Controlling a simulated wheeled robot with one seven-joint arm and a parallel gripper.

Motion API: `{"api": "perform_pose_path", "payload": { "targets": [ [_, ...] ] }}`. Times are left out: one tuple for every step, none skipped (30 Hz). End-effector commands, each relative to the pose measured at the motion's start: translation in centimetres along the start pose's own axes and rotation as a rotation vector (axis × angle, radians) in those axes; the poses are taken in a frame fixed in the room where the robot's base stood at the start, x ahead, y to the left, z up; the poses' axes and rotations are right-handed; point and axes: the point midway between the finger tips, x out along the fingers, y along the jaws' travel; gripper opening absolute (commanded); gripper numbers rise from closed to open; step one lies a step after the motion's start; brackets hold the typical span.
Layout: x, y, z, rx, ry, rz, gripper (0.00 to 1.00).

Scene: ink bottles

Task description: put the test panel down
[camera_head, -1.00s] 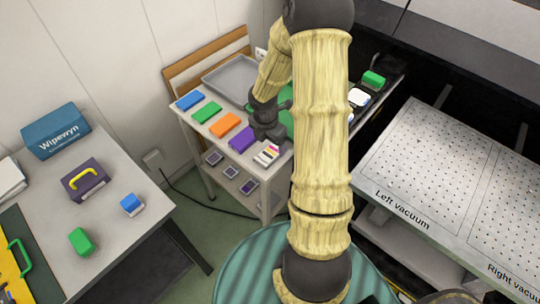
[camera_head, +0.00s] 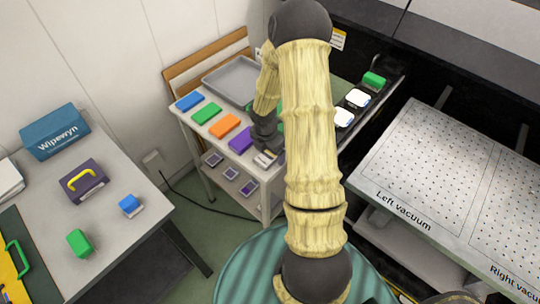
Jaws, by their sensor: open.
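The test panel (camera_head: 263,160) is a small pale card near the front edge of the small grey side table (camera_head: 185,112). Only part of it shows, and its coloured stripes are mostly covered. My gripper (camera_head: 267,146), dark grey, is low over the table just behind the panel and is open. My pale, ribbed arm crosses the middle of the view and hides the right side of the panel. I cannot tell whether the fingers touch it.
A row of blue, green, orange and purple (camera_head: 241,139) blocks lies left of my gripper. A grey tray (camera_head: 228,80) is behind them. White-topped pieces (camera_head: 358,97) and a green block (camera_head: 374,79) stand to the right. The perforated vacuum table (camera_head: 430,160) is at far right.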

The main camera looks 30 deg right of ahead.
Motion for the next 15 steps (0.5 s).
{"api": "perform_pose_path", "payload": {
  "targets": [
    [-0.04, 0.01, 0.01, 0.000, 0.000, 0.000, 0.80],
    [-0.04, 0.00, 0.01, 0.000, 0.000, 0.000, 0.80],
    [-0.05, 0.00, 0.01, 0.000, 0.000, 0.000, 0.80],
    [-0.05, 0.00, 0.01, 0.000, 0.000, 0.000, 0.80],
    [-0.05, 0.00, 0.01, 0.000, 0.000, 0.000, 0.80],
    [-0.05, -0.01, 0.01, 0.001, 0.000, 0.000, 0.80],
    [-0.05, -0.01, 0.01, 0.001, 0.000, 0.000, 0.80],
    [-0.06, -0.01, 0.01, 0.001, 0.000, 0.000, 0.80],
    [-0.06, -0.01, 0.01, 0.001, 0.000, 0.000, 0.80],
    [-0.06, -0.01, 0.00, 0.001, 0.000, 0.000, 0.80],
    [-0.06, -0.01, 0.01, 0.001, 0.000, 0.000, 0.80],
    [-0.06, -0.01, 0.00, 0.001, 0.000, 0.000, 0.80],
    [-0.06, -0.01, 0.00, 0.001, 0.000, 0.000, 0.74],
    [-0.06, -0.01, 0.00, 0.001, 0.000, 0.000, 0.68],
    [-0.06, -0.01, 0.00, 0.001, 0.000, 0.000, 0.60]
  ]
}}
